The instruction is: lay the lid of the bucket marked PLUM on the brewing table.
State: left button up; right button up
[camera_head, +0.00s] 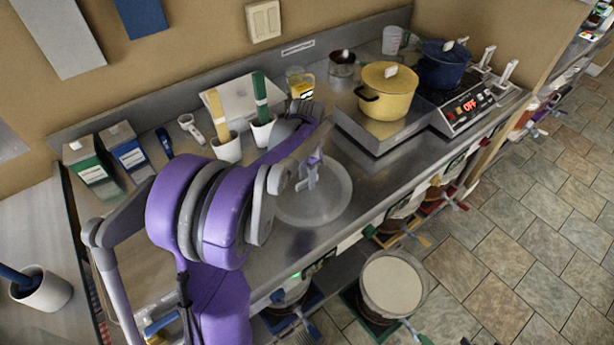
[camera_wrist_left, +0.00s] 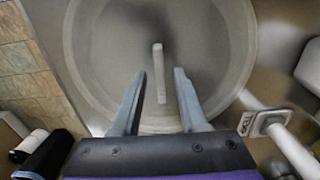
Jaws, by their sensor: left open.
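A translucent round lid (camera_head: 335,208) lies on the steel brewing table (camera_head: 262,262), in front of the scale-like steel platform. My left gripper (camera_head: 309,178) is above the lid. In the left wrist view the lid (camera_wrist_left: 215,45) fills the upper middle, and its narrow upright handle (camera_wrist_left: 158,72) stands between the two parted fingers (camera_wrist_left: 156,90). The fingers are open, with a gap visible on each side of the handle. A bucket (camera_head: 366,300) with a pale round top surface stands below the table's front edge. I cannot read a PLUM mark. My right gripper is not in view.
A yellow pot (camera_head: 388,92) stands on the steel platform behind the lid. A blue pot (camera_head: 444,65) is on a hob at right. Cups with tools (camera_head: 227,148) and cartons (camera_head: 95,172) line the back left.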

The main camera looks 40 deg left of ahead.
aim_at(307, 180)
pick_arm(q)
notch_tip(307, 180, up, 11)
jog(key=s+d+f+n+t, duration=0.1)
jog(key=s+d+f+t, duration=0.2)
jog(key=s+d, duration=0.4)
jog(key=s+d+f+n+t, duration=0.2)
jog(key=s+d+f, duration=0.1)
jog(key=s+d, duration=0.5)
jog(key=d, duration=0.2)
jog(key=shift+s+d+t+p, duration=0.3)
jog(key=shift+d+t+p, duration=0.05)
jog(key=shift+d+t, duration=0.05)
jog(key=shift+a+f, duration=0.1)
